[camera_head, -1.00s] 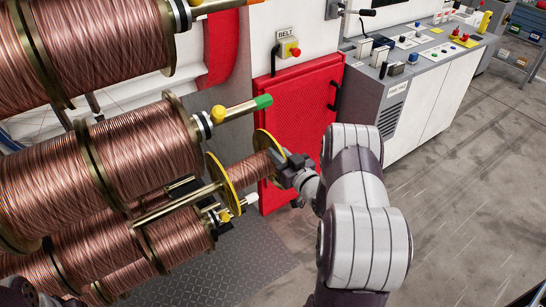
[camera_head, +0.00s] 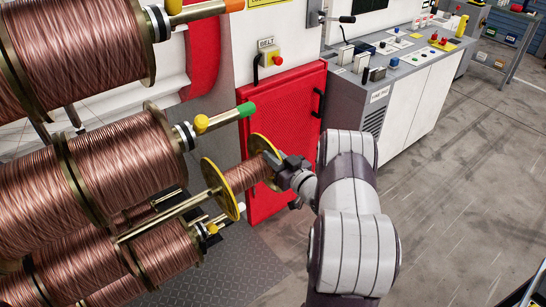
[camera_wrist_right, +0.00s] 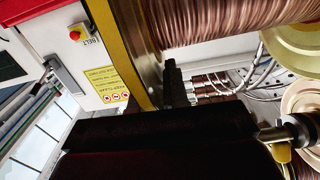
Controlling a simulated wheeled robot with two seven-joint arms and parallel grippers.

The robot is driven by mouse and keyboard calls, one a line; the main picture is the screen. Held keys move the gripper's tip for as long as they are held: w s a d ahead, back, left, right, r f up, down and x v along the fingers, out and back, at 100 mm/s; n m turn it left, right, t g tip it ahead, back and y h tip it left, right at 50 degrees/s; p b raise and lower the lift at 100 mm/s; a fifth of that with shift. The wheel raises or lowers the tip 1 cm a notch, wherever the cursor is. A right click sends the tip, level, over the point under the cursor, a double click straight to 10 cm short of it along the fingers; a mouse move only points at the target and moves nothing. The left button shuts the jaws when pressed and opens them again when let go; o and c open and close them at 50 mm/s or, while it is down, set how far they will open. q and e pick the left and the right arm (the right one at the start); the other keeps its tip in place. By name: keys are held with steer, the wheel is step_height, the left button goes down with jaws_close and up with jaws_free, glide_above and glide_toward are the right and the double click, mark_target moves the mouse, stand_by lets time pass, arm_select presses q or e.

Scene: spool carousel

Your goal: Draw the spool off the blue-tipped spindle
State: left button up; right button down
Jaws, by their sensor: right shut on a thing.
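The copper-wound spool with yellow flanges (camera_head: 240,177) is at the centre of the head view. My right gripper (camera_head: 277,164) is shut on its outer end, at the right-hand flange. A long bare stretch of brass spindle (camera_head: 160,217) runs from the spool's inner flange down to the left. The spool seems to be still around the spindle's outer part. No blue tip shows, so I cannot tell exactly where the spindle ends. In the right wrist view a yellow flange (camera_wrist_right: 121,55) stands beside my dark gripper finger (camera_wrist_right: 174,85). My left gripper is not in view.
Large copper spools (camera_head: 90,165) fill the left. A green-tipped spindle (camera_head: 228,117) and an orange-tipped spindle (camera_head: 205,12) stick out above the held spool. A red cabinet (camera_head: 290,115) stands close behind. Floor (camera_head: 450,200) at right is clear.

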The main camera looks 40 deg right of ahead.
steer(key=shift+d+r, duration=0.1)
steer(key=shift+r, duration=0.1)
steer(key=d+b, duration=0.2)
steer(key=d, duration=0.7)
steer(key=shift+w+b, duration=0.2)
steer(key=shift+b, duration=0.2)
stand_by(0.3)
stand_by(0.4)
steer(key=shift+m, duration=0.3)
steer(key=shift+w+d+r+b, duration=0.1)
steer(key=shift+d+b, duration=0.75)
steer(key=shift+d, duration=1.85)
